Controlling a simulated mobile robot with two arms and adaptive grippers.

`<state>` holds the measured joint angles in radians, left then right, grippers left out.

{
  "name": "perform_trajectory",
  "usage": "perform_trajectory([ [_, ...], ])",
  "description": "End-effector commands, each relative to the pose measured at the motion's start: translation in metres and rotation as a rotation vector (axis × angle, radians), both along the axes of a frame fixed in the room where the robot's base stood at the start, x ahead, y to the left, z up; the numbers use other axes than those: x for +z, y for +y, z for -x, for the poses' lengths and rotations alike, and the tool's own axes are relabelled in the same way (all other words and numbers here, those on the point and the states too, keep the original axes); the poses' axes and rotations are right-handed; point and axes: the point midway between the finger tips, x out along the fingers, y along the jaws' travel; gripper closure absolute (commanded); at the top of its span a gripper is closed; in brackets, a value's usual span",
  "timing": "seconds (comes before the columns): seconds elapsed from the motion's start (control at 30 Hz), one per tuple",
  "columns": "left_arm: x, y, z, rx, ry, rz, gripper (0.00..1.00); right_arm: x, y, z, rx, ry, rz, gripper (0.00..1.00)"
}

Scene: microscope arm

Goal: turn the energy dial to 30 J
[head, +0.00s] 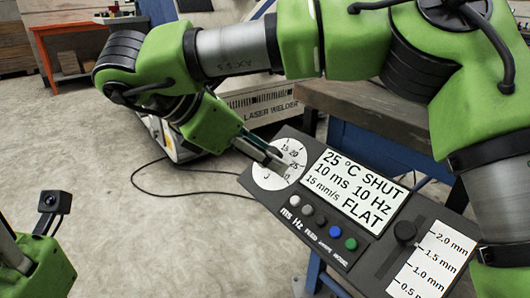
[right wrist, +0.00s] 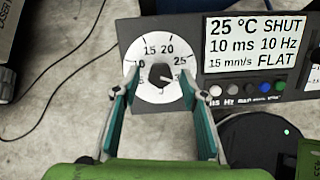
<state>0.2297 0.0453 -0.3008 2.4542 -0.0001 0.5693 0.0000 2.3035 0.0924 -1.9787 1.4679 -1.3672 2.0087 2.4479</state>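The energy dial (right wrist: 158,57) is a round white disc with dark numbers at the left end of the dark control panel. In the right wrist view 10, 15, 20 and 25 can be read; the lower right of the scale is partly hidden by a finger. A short dark pointer near the centre points right and slightly down, below 25. The dial (head: 290,149) also shows in the head view. My right gripper (right wrist: 159,75) is open, with one finger on each side of the dial's middle. In the head view my right gripper (head: 266,156) covers part of the dial.
The display (head: 360,190) reads 25 °C, SHUT, 10 ms, 10 Hz, 15 mm/s, FLAT. Several small buttons (head: 321,220) sit below it, and a slider knob (head: 405,231) with a mm scale is at the right. The laser welder (head: 262,105) stands behind; a cable lies on the floor.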

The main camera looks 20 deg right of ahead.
Motion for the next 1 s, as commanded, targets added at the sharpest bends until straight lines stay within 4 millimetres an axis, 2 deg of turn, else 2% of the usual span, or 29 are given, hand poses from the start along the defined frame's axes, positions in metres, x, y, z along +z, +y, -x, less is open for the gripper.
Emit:
perform_trajectory([
  [0.23, -0.001, 0.001, 0.000, 0.001, 0.003, 0.003, 0.65, 0.001, 0.000, 0.000, 0.001, 0.000, 0.002, 0.61],
  [0.37, -0.001, 0.001, 0.000, 0.001, 0.003, 0.002, 0.65, 0.008, 0.007, 0.002, 0.001, -0.004, 0.003, 0.61],
  [0.8, -0.001, 0.001, 0.000, 0.000, 0.002, 0.002, 0.65, 0.067, 0.069, 0.021, 0.000, -0.006, 0.003, 0.61],
  [1.0, -0.001, 0.000, 0.000, 0.000, 0.001, 0.001, 0.65, 0.079, 0.081, 0.025, -0.001, -0.001, 0.003, 0.61],
])
